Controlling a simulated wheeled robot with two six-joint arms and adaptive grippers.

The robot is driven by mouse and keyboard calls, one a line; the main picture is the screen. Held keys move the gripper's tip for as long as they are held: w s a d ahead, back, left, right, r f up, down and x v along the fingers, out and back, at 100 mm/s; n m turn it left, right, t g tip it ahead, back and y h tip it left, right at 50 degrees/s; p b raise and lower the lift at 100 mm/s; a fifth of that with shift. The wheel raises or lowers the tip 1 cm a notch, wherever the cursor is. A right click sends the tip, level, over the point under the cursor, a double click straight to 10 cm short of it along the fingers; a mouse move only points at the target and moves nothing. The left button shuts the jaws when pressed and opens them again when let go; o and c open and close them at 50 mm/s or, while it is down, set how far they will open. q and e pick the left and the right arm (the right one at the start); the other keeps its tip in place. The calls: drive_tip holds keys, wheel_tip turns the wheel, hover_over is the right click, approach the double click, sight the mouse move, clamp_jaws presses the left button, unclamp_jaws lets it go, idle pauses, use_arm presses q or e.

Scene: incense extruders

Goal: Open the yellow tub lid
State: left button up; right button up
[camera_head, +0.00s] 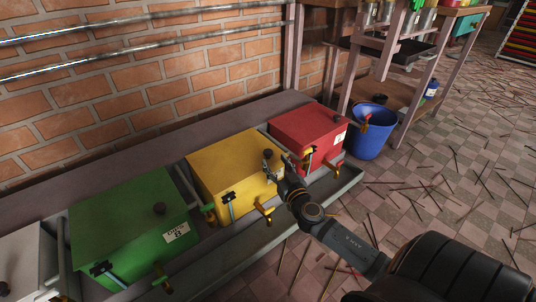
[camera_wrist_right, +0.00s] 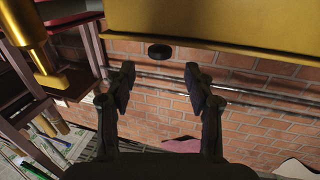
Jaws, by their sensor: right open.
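The yellow tub (camera_head: 225,160) stands in the row on the bench, and its flat lid looks closed in the head view. In the right wrist view the tub's yellow surface (camera_wrist_right: 235,22) fills the top, with a round dark knob (camera_wrist_right: 159,51) at its edge. My right gripper (camera_head: 287,161) is at the tub's front right corner. In the right wrist view its fingers (camera_wrist_right: 160,72) are spread and empty, with the knob beyond the gap between them. The gripper partly hides that corner in the head view. My left gripper is not in view.
A green tub (camera_head: 125,215) stands left of the yellow one and a red tub (camera_head: 300,127) close on its right. Taps and handles stick out along their fronts. A blue bucket (camera_head: 370,140) stands on the floor right of the bench. A brick wall (camera_head: 120,95) with pipes is behind.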

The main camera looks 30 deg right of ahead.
sight(270, 154)
drive_tip(key=w, duration=0.3)
drive_tip(key=w+d, duration=0.1)
drive_tip(key=w, duration=0.2)
drive_tip(key=shift+w+d, duration=0.15)
drive_tip(key=shift+w, duration=0.2)
clamp_jaws()
